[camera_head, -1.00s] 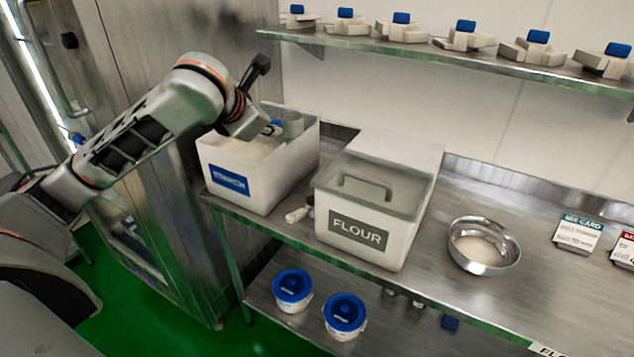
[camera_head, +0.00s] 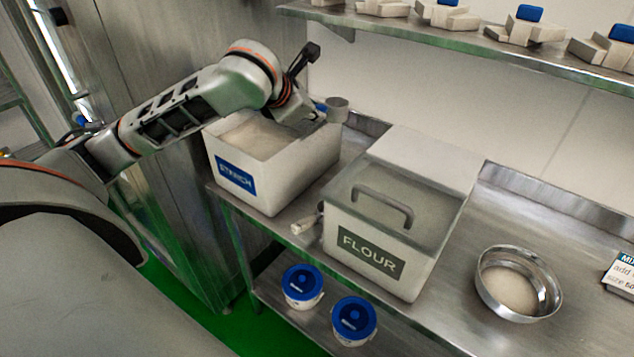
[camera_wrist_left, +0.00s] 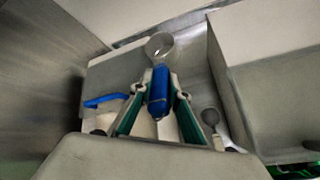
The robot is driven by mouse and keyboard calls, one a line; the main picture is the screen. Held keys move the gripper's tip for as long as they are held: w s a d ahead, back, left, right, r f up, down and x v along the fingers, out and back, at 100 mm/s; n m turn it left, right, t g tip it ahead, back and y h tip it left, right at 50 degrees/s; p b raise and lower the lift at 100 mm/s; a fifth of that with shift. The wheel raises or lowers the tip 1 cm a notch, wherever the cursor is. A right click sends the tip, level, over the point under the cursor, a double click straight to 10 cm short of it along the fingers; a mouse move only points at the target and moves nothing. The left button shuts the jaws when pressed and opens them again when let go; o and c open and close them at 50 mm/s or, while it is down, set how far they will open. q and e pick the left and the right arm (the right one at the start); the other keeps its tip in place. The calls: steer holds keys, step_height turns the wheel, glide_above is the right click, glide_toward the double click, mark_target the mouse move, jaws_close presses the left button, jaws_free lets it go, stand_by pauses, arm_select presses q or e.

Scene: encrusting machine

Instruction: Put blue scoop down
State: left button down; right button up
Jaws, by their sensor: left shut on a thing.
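The blue scoop, with a blue handle (camera_wrist_left: 158,92) and a grey metal cup (camera_head: 338,110), is held by my left gripper (camera_wrist_left: 157,84). The gripper is shut on the handle, and the cup sticks out beyond the fingertips. In the head view my left gripper (camera_head: 304,107) is over the back right part of the white starch bin (camera_head: 290,172), with the cup near or above its back right corner. The exact height above the rim cannot be told. The open bin holds pale powder (camera_head: 258,136). My right gripper is not in view.
The lidded flour bin (camera_head: 385,230) stands right of the starch bin. A white-handled tool (camera_head: 305,224) lies between them. A metal bowl (camera_head: 520,283) of powder sits on the steel table (camera_head: 450,285). Blue-lidded tubs (camera_head: 302,287) stand below. A shelf (camera_head: 480,47) hangs above.

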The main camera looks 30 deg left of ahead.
arm_select(q)
step_height(320, 180, down, 22)
steer(key=shift+w+r, duration=0.1)
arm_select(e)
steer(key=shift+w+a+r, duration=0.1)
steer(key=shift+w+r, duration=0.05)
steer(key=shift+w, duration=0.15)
arm_select(q)
steer(key=c, duration=1.9)
jaws_free()
steer(key=shift+f, duration=0.2)
steer(key=shift+r, duration=0.1)
